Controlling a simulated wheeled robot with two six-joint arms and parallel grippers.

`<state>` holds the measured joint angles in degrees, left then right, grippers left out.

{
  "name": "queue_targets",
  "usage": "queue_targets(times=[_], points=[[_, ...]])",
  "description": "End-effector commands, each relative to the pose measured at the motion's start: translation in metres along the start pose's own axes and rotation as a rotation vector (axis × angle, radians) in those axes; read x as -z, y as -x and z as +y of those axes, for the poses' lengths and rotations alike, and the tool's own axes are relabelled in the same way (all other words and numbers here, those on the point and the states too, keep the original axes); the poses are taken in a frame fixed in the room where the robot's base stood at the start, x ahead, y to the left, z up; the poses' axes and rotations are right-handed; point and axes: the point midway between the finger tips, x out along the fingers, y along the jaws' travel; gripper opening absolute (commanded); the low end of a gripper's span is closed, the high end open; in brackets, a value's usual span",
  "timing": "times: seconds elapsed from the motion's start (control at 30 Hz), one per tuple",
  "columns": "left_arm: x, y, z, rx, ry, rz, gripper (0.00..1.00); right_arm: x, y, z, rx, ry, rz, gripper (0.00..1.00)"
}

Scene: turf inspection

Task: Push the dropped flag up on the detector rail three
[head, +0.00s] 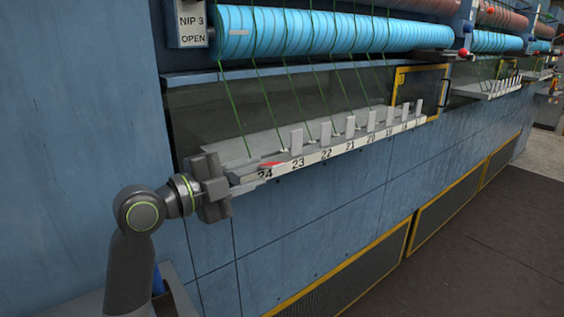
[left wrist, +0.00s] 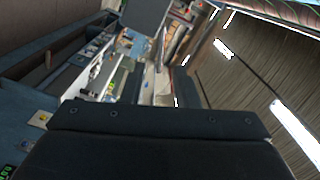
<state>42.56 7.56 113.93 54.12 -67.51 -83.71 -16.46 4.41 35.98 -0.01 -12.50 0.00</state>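The detector rail (head: 335,150) runs along the blue machine under the sign "NIP 3 OPEN", with numbers from 24 at its near end. At 24 a red flag mark (head: 270,164) lies low and flat, while grey flags (head: 297,140) stand upright at 23 and beyond. My left gripper (head: 226,184) is at the near end of the rail, just left of number 24. Whether it touches the rail is unclear. In the left wrist view two dark fingers (left wrist: 158,88) show with a gap between them, holding nothing visible. My right gripper is not in view.
A blue roller (head: 330,33) with green threads running down to the rail is above. A yellow-framed panel (head: 420,88) stands behind the rail's far end. Further rails (head: 490,90) continue to the right. The dark floor (head: 470,230) at the lower right is clear.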

Motion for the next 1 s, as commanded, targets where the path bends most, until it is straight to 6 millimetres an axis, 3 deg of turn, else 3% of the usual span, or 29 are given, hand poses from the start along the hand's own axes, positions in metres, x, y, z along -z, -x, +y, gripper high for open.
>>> queue_targets(times=[0.2, 0.4, 0.83, 1.0], points=[[0.001, -0.044, -0.001, -0.002, 0.005, 0.003, 0.27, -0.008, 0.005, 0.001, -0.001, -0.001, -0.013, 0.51], [0.000, -0.069, 0.000, -0.002, 0.003, 0.001, 0.27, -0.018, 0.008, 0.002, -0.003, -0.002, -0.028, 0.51], [0.000, -0.077, 0.000, -0.001, 0.000, -0.001, 0.26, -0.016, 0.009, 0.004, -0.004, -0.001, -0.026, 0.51], [0.000, -0.076, 0.000, -0.001, 0.000, -0.001, 0.04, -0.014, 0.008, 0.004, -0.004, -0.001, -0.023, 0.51]])
